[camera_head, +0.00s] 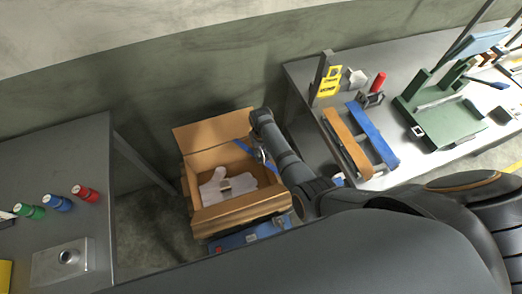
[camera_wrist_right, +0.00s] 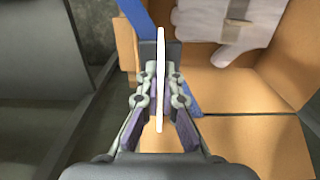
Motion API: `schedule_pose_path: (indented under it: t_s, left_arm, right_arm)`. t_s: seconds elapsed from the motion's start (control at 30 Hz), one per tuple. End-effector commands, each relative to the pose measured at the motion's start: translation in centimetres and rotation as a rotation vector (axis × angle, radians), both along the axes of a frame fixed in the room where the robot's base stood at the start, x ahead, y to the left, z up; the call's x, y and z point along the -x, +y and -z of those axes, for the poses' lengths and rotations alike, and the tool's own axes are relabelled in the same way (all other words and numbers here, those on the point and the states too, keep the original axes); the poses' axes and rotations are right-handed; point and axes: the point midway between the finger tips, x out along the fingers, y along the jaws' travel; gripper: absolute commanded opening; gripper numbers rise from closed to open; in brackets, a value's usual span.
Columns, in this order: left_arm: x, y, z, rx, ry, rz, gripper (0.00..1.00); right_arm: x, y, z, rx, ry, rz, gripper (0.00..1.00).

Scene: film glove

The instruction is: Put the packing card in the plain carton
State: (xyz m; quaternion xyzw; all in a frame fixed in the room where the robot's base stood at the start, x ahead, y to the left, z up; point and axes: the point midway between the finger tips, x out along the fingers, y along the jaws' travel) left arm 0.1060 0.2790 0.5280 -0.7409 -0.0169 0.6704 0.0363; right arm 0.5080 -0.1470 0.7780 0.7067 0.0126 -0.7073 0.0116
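The plain carton (camera_head: 240,215) is an open brown box with its flaps up, in the middle of the head view. A pale glove (camera_head: 222,186) lies inside it; the glove also shows at the top of the right wrist view (camera_wrist_right: 232,25). My right gripper (camera_wrist_right: 160,98) is shut on a thin white card (camera_wrist_right: 160,70), seen edge-on and upright between the fingers. The gripper is over the carton's side, with the carton (camera_wrist_right: 255,95) below and to the right. In the head view my arm partly hides the gripper and card. My left gripper is not in view.
A blue strip (camera_wrist_right: 187,92) runs by the carton's edge. The carton stands on a blue base (camera_head: 250,238). A left bench (camera_head: 75,165) holds coloured cylinders; a right bench (camera_head: 300,72) holds a yellow sign (camera_head: 328,82), orange and blue bars and a green fixture.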

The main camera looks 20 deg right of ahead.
Motion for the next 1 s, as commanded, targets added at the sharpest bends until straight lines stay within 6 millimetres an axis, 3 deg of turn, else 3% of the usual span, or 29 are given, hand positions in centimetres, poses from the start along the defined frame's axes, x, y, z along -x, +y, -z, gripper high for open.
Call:
schedule_pose_path:
  t_s: [1.0]
  left_arm:
    - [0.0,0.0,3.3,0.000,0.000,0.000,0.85]
  right_arm:
    - [0.0,0.0,4.3,0.000,0.000,0.000,0.00]
